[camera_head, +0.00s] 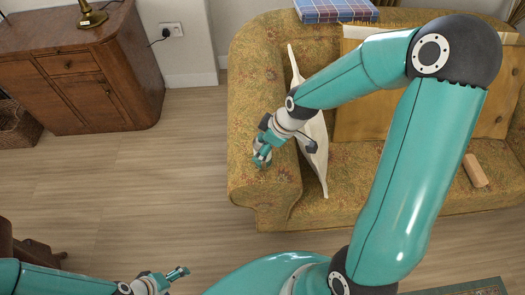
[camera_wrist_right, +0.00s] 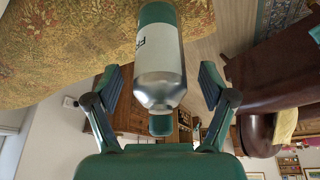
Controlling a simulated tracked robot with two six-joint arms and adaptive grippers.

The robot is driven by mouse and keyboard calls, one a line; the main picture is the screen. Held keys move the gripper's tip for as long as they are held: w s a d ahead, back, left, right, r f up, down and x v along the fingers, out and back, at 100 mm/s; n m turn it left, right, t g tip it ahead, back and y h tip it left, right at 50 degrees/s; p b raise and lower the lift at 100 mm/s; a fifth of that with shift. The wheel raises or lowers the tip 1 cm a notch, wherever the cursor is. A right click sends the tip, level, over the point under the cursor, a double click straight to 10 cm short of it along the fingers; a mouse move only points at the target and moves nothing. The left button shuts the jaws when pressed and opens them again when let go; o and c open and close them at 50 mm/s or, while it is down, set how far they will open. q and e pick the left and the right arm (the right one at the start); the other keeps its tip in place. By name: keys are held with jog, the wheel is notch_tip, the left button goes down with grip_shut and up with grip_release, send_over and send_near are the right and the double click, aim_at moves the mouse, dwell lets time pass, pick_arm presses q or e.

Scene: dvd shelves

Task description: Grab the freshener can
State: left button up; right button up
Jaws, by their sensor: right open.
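The freshener can (camera_wrist_right: 158,50) shows in the right wrist view, with a white label, a silver shoulder and a green cap towards my palm. My right gripper (camera_wrist_right: 160,76) is open, with one finger on each side of the can. I see gaps between the fingers and the can there. In the head view my right gripper (camera_head: 262,154) is over the sofa's left armrest, and I cannot clearly tell the can from the gripper there. My left gripper (camera_head: 178,273) is low at the left, over the floor, away from the can; its jaws are too small to read.
The patterned sofa (camera_head: 248,110) holds a pale cushion (camera_head: 316,165), a tan cushion (camera_head: 365,112) and a small brown block (camera_head: 475,170). A checked blue item (camera_head: 335,10) lies on its back. A wooden cabinet (camera_head: 90,75) stands at the left. Floor between is clear.

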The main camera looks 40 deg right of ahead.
jog(key=shift+w+a+f, duration=0.1)
jog(key=shift+w+f, duration=0.15)
jog(key=shift+f, duration=0.35)
jog(key=c, duration=1.5)
jog(key=shift+c, duration=0.2)
jog(key=shift+r, duration=0.1)
